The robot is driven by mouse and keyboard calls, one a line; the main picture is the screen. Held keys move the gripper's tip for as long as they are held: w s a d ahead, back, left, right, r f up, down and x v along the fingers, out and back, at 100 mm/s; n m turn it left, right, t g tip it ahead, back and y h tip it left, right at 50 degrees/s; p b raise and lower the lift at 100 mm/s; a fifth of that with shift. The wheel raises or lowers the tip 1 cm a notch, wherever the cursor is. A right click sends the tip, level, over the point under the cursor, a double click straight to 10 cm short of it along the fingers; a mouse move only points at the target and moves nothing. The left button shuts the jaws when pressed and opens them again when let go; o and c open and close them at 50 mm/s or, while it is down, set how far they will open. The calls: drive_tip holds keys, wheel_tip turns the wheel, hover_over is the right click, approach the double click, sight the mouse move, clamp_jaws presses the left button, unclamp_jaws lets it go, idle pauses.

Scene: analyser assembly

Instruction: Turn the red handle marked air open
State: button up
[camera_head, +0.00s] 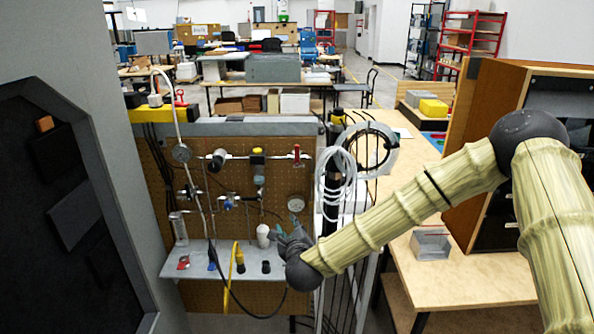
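A small red handle (297,152) sits upright at the right end of a horizontal pipe, high on the brown pegboard panel (225,295). Any marking on it is too small to read. A second small red piece (183,262) is at the left of the grey shelf. My gripper (277,234) is dark and hangs low at the panel's right side, just above the shelf's right end. It is well below the upper red handle and apart from it. Its fingers are small and blurred against the background, so I cannot tell whether they are open.
The grey shelf (215,258) juts from the panel, with a white cup (263,236) and yellow and black cables. Pipes and gauges fill the panel. Coiled white hose (338,170) hangs right of it.

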sight(297, 148)
drive_tip(key=w+d+r+m+t+h, duration=0.15)
drive_tip(key=w+r+m, duration=0.25)
drive_tip(key=r, duration=0.5)
drive_tip(key=w+d+r+m+t+h, duration=0.1)
drive_tip(key=w+r+m+t, duration=0.15)
drive_tip(key=r+m, duration=0.45)
drive_tip(key=w+p, duration=0.2)
drive_tip(key=w, duration=0.1)
drive_tip(key=w+r+n+p, duration=0.1)
drive_tip(key=w+p, duration=0.1)
drive_tip(key=w, duration=0.1)
drive_tip(key=w+r+n+g+p, duration=0.1)
drive_tip(key=w, duration=0.3)
drive_tip(key=shift+w+a+p, duration=0.1)
drive_tip(key=shift+a+p, duration=0.1)
drive_tip(key=shift+p, duration=0.2)
drive_tip(key=shift+w+f, duration=0.15)
drive_tip(key=shift+w, duration=0.4)
drive_tip(key=shift+c, duration=0.2)
clamp_jaws()
